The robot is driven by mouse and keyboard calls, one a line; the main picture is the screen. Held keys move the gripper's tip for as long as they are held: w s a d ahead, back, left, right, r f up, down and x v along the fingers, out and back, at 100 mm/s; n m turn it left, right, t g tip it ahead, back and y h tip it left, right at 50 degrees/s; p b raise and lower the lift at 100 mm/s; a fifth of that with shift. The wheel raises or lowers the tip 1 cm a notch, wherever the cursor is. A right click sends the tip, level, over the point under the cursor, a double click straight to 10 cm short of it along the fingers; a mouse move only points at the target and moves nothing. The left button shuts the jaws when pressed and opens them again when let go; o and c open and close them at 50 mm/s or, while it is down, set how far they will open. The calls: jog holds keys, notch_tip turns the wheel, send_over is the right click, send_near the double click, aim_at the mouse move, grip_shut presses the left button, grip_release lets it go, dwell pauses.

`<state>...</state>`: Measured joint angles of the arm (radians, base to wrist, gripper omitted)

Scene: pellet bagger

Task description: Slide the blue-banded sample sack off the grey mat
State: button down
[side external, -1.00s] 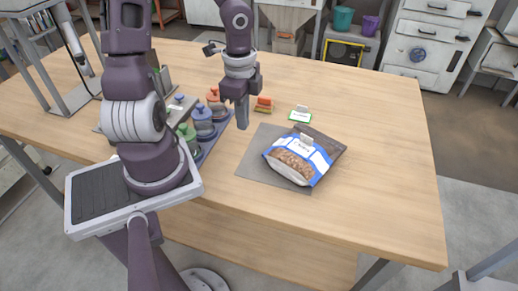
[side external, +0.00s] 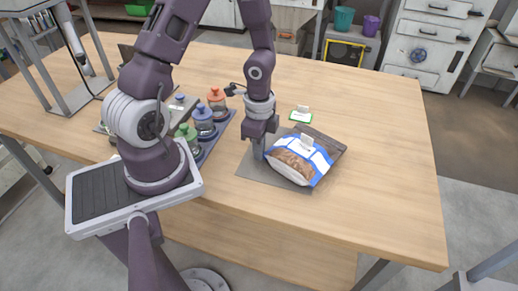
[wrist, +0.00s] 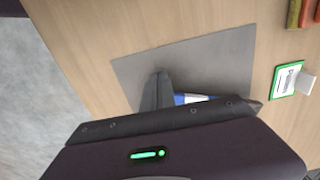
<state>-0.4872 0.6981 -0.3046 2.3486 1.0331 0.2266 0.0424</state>
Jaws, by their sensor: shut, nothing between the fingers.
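The blue-banded sample sack (side external: 303,157) lies on the wooden table, with its left part on the grey mat (side external: 256,173) and its right part past the mat onto bare wood. My gripper (side external: 259,154) is shut and empty, low over the mat at the sack's left side. Whether the fingers touch the sack I cannot tell. In the wrist view the fingers (wrist: 157,90) point down over the mat (wrist: 210,60). Only a small blue and white piece of the sack (wrist: 190,98) shows there; my gripper body hides the rest.
A green-edged card holder (side external: 301,115) stands behind the sack. A rack of jars with coloured lids (side external: 205,127) stands to the left of the mat. The table (side external: 390,170) is clear to the right of the sack.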

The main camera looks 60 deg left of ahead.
aim_at(326, 169)
jog(key=w+d, duration=1.2)
jog(key=d, duration=0.1)
jog(key=shift+w, duration=0.1)
jog(key=shift+a, duration=0.1)
dwell(0.7)
